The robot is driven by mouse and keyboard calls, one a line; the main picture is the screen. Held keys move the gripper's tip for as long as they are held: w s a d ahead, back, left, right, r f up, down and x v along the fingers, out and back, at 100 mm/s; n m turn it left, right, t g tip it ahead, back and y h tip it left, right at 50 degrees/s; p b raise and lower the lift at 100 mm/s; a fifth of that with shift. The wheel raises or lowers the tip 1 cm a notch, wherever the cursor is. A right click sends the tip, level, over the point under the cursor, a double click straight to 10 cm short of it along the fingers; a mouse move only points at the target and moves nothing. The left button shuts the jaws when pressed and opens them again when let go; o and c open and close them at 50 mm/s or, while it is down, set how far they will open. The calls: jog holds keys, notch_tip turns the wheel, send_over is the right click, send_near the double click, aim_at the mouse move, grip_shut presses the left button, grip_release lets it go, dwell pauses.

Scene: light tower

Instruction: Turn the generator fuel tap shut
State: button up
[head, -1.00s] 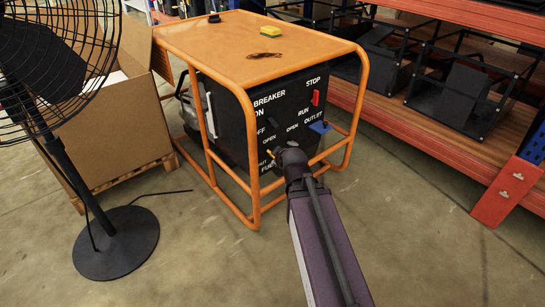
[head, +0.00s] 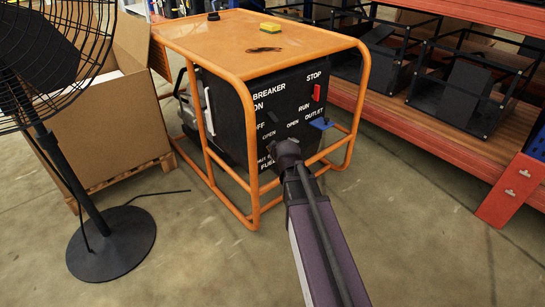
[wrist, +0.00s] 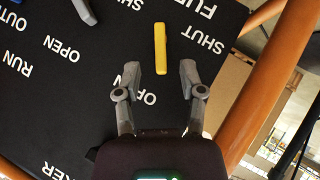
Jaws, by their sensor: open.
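The generator fuel tap is a yellow bar handle (wrist: 160,48) on the black panel (wrist: 60,110). In the wrist view it stands lengthwise up the picture, with the word SHUT to its right and OPEN below, partly behind a finger. My gripper (wrist: 160,76) is open and empty. Its fingertips lie either side of the handle's line, just below its lower end in the picture; I see no contact. In the head view my wrist hides most of the tap area at the lower front of the orange-framed generator (head: 255,45).
A grey lever (wrist: 84,11) sits near the tap on the panel. Orange frame tubes (wrist: 262,85) run close on the right in the wrist view. A black fan (head: 110,240) and a cardboard box (head: 115,125) stand left. Shelving (head: 430,110) stands right. Floor in front is clear.

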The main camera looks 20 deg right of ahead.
jog(key=shift+b+x, duration=1.4)
jog(key=shift+x, duration=1.4)
jog(key=shift+s, duration=0.1)
grip_shut()
